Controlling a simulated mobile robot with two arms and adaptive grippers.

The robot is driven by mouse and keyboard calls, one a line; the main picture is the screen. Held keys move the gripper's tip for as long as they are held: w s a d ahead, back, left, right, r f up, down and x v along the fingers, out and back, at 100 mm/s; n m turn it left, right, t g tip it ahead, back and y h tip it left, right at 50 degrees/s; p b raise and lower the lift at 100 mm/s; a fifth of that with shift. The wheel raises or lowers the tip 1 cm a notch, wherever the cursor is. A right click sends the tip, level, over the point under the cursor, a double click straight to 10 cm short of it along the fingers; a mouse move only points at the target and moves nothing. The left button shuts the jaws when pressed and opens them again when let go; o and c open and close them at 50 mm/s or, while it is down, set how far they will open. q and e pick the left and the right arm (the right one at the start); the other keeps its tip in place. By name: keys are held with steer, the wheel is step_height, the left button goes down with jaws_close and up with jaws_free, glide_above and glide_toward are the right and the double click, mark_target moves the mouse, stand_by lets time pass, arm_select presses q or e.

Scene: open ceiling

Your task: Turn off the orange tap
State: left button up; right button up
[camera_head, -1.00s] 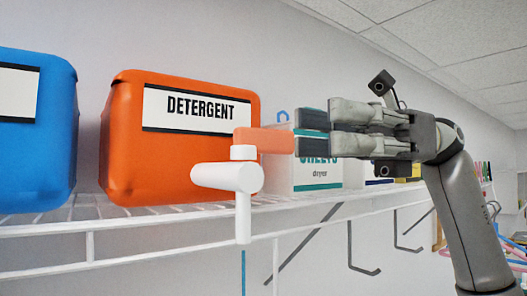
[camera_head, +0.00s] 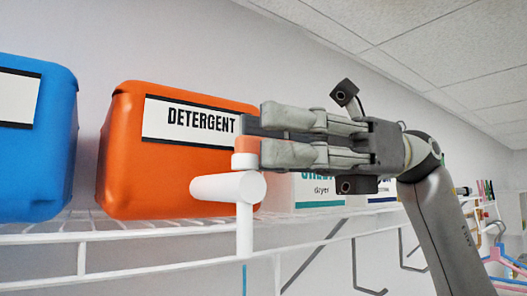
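The tap is a white body (camera_head: 228,187) with a white spout pointing down, in front of the orange detergent container (camera_head: 122,150). Its orange handle (camera_head: 246,147) shows as a short block on top of the white body, its far side hidden by my gripper. My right gripper (camera_head: 258,138) comes in from the right with its two fingers close together. Its fingertips are right at the handle, and seem to touch it. I see nothing held between them. My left gripper is out of view.
The containers stand on a white wire shelf (camera_head: 82,258). A blue container (camera_head: 35,160) is at the left. A white dryer sheets box (camera_head: 318,190) is partly hidden behind my gripper. Grey shelf brackets hang below. The space in front of the shelf looks clear.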

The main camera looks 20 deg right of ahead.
jaws_close()
steer(key=shift+w+r+n+g+h+p, duration=0.2)
steer(key=shift+n+g+h+p, duration=0.3)
steer(key=shift+g+p, duration=0.6)
steer(key=shift+f+n, duration=0.1)
steer(key=shift+n, duration=0.2)
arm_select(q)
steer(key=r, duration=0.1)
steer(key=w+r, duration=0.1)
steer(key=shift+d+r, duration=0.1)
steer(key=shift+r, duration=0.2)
arm_select(e)
steer(key=shift+f+g, duration=0.1)
steer(key=shift+g, duration=0.2)
